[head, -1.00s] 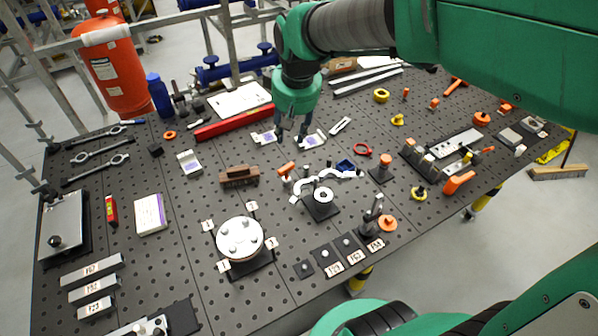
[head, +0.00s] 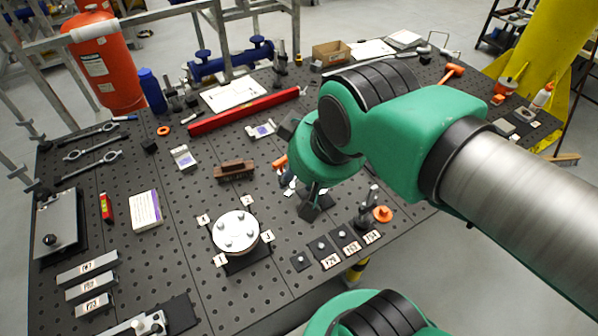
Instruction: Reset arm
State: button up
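My green arm (head: 415,135) reaches in from the right and bends over the middle of the black perforated bench (head: 185,238). Its green wrist end (head: 318,158) hangs low over the parts at the bench's centre. A dark grey part (head: 288,125) shows at the wrist's left side. My fingertips are not clear: the wrist covers them or they blend with the dark fixture below. I cannot tell whether my gripper is open, shut or holding anything.
A round white flange (head: 238,232) stands on the bench left of centre. A brown block (head: 234,170) and a red bar (head: 243,111) lie farther back. A dark post (head: 369,205) and orange disc (head: 382,214) stand near the front edge. The arm hides much of the right side.

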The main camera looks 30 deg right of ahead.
jog(key=shift+f, duration=0.1)
notch_tip(320, 180, down, 6)
jog(key=b, duration=0.6)
jog(key=shift+f+b, duration=0.2)
jog(key=shift+b, duration=0.1)
notch_tip(320, 180, down, 12)
jog(key=b, duration=1.2)
dwell(5.0)
